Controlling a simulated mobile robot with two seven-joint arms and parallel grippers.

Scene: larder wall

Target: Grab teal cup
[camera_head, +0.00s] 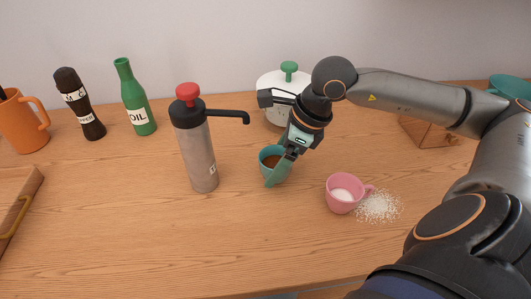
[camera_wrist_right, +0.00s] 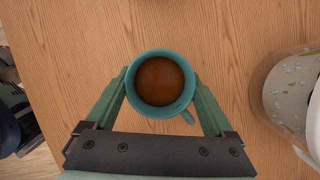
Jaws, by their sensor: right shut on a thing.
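The teal cup (camera_head: 270,152) stands upright on the wooden counter, holding a brown liquid. It also shows from above in the right wrist view (camera_wrist_right: 160,110), with its handle toward the lower right. My right gripper (camera_head: 277,170) reaches down over it from the upper right. Its teal fingers (camera_wrist_right: 160,88) lie on either side of the cup and are shut on it. Part of the cup is hidden behind a finger in the head view. My left gripper is not in view.
A grey pump bottle (camera_head: 198,155) with a red top stands left of the cup. A pink cup (camera_head: 341,194) with white contents and spilled white grains (camera_head: 379,207) is at right. A white pot (camera_head: 271,88) is behind. The front counter is clear.

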